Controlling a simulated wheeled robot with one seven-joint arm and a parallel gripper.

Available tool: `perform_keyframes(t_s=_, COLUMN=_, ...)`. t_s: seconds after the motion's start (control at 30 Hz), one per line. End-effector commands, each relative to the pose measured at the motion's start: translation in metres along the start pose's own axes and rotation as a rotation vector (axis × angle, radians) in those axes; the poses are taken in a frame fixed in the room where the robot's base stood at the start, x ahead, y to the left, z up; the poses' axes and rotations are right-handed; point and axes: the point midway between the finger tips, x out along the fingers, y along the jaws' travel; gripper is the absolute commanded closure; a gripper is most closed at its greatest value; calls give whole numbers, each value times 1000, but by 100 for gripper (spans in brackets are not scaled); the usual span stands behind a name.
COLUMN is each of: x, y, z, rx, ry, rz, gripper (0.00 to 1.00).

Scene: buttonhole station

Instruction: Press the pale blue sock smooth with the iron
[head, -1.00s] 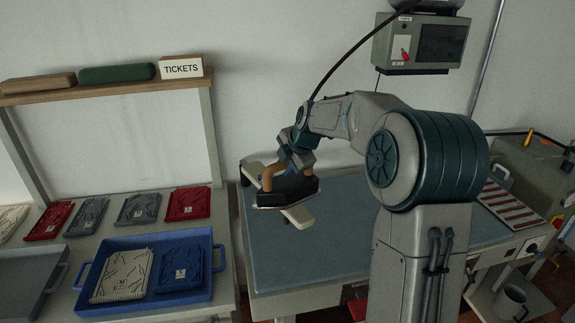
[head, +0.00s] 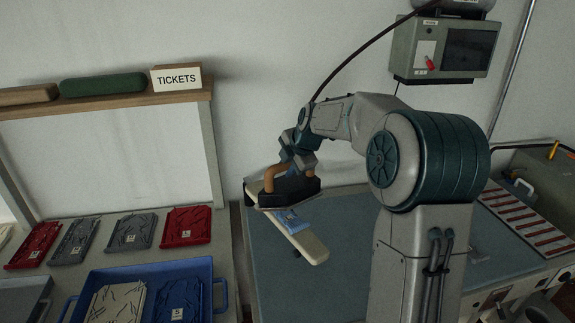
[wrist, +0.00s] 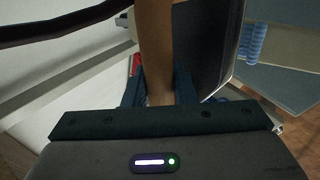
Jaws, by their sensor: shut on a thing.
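My gripper (head: 290,165) is shut on the tan handle of the dark iron (head: 292,189). In the wrist view the handle (wrist: 154,45) runs up between the fingers, with the iron's dark body (wrist: 207,42) to its right. The iron is over the far part of a narrow cream pressing board (head: 311,247). The pale blue sock (head: 291,219) lies on this board, partly hidden by the iron. Its ribbed part shows in the wrist view (wrist: 252,42) beside the iron's edge. I cannot tell whether the soleplate touches the sock.
The blue-grey table top (head: 262,262) around the board is mostly clear. A striped rest (head: 528,222) is at the right. A cable runs up from the iron.

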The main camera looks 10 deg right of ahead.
Motion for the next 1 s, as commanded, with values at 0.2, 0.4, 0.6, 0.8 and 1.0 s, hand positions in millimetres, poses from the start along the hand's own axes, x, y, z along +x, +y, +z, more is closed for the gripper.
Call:
perform_keyframes(t_s=0.2, x=10, y=-5, z=-1, rx=-3, ry=-2, rz=8, gripper=100)
perform_keyframes(t_s=0.4, x=25, y=-14, z=-1, rx=-3, ry=-3, rz=8, gripper=100)
perform_keyframes(t_s=0.6, x=37, y=-22, z=-1, rx=-3, ry=-2, rz=9, gripper=100)
perform_keyframes(t_s=0.8, x=42, y=-25, z=-1, rx=-3, ry=-3, rz=10, gripper=100)
perform_keyframes(t_s=1.0, x=41, y=-25, z=-1, rx=-4, ry=-3, rz=10, gripper=100)
